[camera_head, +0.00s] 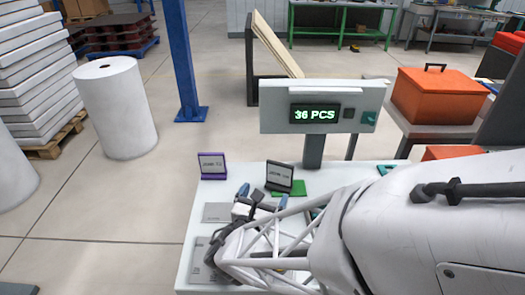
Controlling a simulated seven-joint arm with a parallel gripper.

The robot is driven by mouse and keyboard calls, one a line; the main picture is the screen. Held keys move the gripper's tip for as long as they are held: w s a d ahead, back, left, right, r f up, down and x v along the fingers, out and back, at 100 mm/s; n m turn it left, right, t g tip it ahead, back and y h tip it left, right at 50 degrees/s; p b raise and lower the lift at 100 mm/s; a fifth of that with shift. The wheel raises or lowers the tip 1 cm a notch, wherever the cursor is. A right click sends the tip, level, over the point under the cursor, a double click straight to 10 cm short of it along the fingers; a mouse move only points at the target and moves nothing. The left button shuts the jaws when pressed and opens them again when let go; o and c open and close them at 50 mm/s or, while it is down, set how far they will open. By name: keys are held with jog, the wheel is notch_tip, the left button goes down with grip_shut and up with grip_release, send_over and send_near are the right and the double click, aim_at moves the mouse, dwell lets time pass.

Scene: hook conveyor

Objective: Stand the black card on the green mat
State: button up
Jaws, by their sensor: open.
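The black card (279,176), with a pale label and lettering, stands upright and slightly tilted at the back of the white table. Its lower edge appears to be on the green mat (298,188), toward the mat's left side. I cannot tell for sure whether its whole base lies within the mat. My gripper (263,197) is open, with its bluish fingertips just in front of the card and a little to its left. No card shows between the fingers, and they look apart from the black card. My arm covers the table to the right.
A purple card (212,166) stands on a purple base at the table's back left. Grey mats (217,212) lie on the table's left side. A counter display (316,112) reading "36 PCS" rises on a post behind the green mat. An orange toolbox (436,96) stands at the right.

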jog(key=shift+d, duration=0.1)
dwell(0.3)
jog(key=s+d+r+m+g+h, duration=0.2)
jog(key=s+d+r+m+g, duration=0.1)
jog(key=d+m+g, duration=0.45)
jog(key=s+d+r+m+g+h, duration=0.1)
jog(key=s+d+r+m+g, duration=0.25)
jog(key=d+m, duration=0.6)
jog(key=s+r+m+g+y, duration=0.3)
jog(key=s+r+m+y, duration=0.4)
jog(key=m, duration=0.7)
jog(key=s+y, duration=0.2)
jog(key=shift+r+m+y, duration=0.25)
jog(key=shift+m+y, duration=0.15)
